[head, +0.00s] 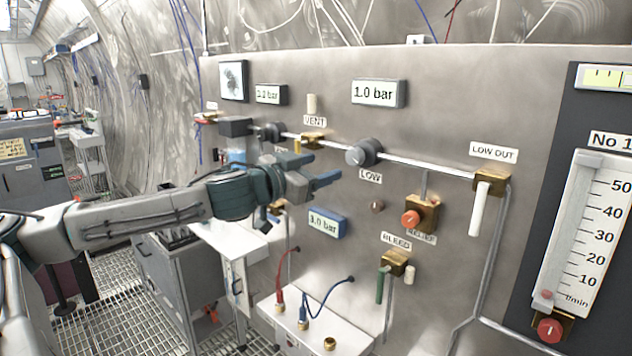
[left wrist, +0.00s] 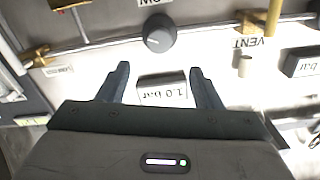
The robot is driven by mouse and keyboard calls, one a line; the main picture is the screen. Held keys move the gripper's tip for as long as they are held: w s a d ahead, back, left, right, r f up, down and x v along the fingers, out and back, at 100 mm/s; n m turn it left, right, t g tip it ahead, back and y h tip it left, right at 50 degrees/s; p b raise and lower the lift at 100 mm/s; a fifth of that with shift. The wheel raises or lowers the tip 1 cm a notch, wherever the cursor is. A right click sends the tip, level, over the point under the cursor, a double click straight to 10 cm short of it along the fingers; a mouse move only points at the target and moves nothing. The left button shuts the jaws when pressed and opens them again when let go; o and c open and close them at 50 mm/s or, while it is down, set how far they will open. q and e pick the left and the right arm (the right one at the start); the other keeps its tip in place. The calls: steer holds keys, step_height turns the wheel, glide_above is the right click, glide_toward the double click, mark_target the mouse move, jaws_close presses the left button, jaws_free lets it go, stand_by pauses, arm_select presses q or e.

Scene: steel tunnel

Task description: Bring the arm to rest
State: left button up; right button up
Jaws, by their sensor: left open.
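My left arm comes in from the left in the head view. Its gripper (head: 322,170) is in front of the steel gas panel (head: 450,95), below the pipe and left of the LOW label. The jaws are open with nothing between them. In the left wrist view the two fingers of the gripper (left wrist: 158,82) stand apart, with a "1.0 bar" display (left wrist: 165,92) seen between them on the panel behind. The right gripper does not show in either view.
The panel carries a LOW knob (head: 364,153), a RELIEF valve (head: 420,214), a BLEED valve (head: 396,262) and a LOW OUT valve (head: 488,184). A flowmeter (head: 583,235) is at the right. A white box with hoses (head: 310,335) sits below. Grated floor (head: 110,325) lies at the lower left.

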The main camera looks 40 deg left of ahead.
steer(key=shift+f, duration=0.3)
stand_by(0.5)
